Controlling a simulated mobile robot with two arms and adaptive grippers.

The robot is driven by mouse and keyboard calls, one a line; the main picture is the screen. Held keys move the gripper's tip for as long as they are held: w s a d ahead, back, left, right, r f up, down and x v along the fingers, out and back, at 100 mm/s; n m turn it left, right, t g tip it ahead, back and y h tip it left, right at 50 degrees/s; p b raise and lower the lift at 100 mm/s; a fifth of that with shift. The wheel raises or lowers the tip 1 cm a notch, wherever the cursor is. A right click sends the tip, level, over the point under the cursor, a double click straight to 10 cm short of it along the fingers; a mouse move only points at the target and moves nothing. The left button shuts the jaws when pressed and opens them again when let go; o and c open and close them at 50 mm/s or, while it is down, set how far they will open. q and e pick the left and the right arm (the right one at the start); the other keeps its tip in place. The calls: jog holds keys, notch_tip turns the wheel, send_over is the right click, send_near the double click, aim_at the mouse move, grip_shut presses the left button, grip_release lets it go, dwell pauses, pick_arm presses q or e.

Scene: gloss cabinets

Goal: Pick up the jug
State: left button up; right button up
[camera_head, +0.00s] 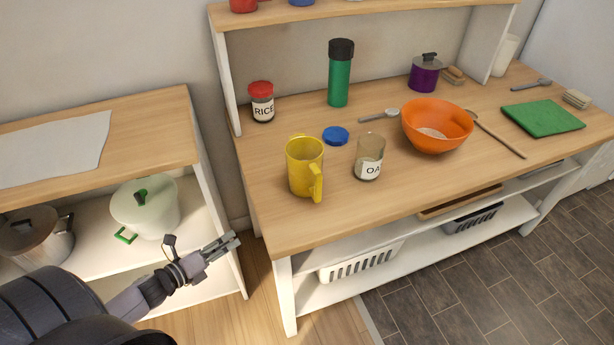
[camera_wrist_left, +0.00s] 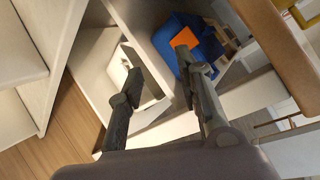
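The yellow jug (camera_head: 304,167) stands upright on the wooden worktop (camera_head: 330,220), near its left front corner, with its handle towards the front. My left gripper (camera_head: 232,243) is in front of and to the left of the worktop, lower in the picture than the jug and well apart from it. In the left wrist view its two fingers (camera_wrist_left: 158,68) are spread with nothing between them. A yellow piece, which looks like part of the jug (camera_wrist_left: 303,14), shows at that view's top right corner. My right gripper is not in view.
A labelled glass jar (camera_head: 369,158) stands right of the jug, and a blue lid (camera_head: 335,136) lies behind. An orange bowl (camera_head: 437,126) is farther right. A rice jar (camera_head: 262,102) and green bottle (camera_head: 340,75) stand at the back. A shelf unit with a white pot (camera_head: 147,210) is left.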

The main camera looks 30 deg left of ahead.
pick_arm(q)
jog(key=w+d+r+m+h, duration=0.2)
jog(key=d+r+m+h, duration=0.3)
jog(key=r+m, duration=0.6)
jog(key=m+g+h, duration=0.1)
jog(key=m+h, duration=0.3)
jog(key=m, duration=0.2)
send_near(314, 193)
jog(key=x, duration=0.5)
jog(key=shift+s+d+r, duration=0.1)
jog(key=shift+s+r, duration=0.05)
jog(key=shift+r, duration=0.05)
jog(key=shift+f+p+x, duration=0.15)
jog(key=shift+p+x, duration=0.3)
jog(key=shift+x, duration=1.05)
jog(key=shift+f+p+x, duration=0.15)
jog(key=shift+p+x, duration=0.3)
jog(key=shift+x, duration=1.1)
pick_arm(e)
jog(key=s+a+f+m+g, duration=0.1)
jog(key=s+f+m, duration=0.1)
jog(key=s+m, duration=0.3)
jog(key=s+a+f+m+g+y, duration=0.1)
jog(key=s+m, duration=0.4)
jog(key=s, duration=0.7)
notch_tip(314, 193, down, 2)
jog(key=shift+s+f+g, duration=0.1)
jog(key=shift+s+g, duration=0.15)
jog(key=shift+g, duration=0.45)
